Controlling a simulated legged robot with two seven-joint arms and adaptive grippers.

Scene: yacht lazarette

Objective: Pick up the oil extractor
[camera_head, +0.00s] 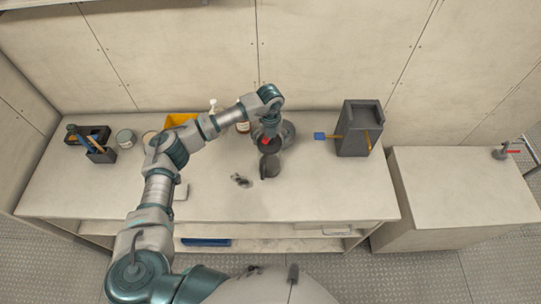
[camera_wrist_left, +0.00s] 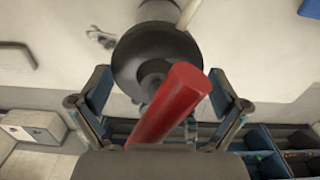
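The oil extractor appears to be the dark grey round-bodied item with a red handle in the left wrist view; its body (camera_wrist_left: 150,60) lies beyond the red handle (camera_wrist_left: 172,103). In the head view its dark body (camera_head: 270,166) is on the bench, and a bit of red shows just above it. My left gripper (camera_head: 267,143) is over it, hiding part of it. In the left wrist view my left gripper (camera_wrist_left: 160,82) is open, with one finger on each side of the red handle and gaps between. My right gripper is not in view.
A dark grey box (camera_head: 360,128) stands at the bench's right, with a blue-ended tool beside it. A yellow bin (camera_head: 181,120), a tin (camera_head: 125,138) and a dark organiser (camera_head: 88,136) stand at the left. A small grey object (camera_head: 240,180) lies near the extractor. The front right bench is clear.

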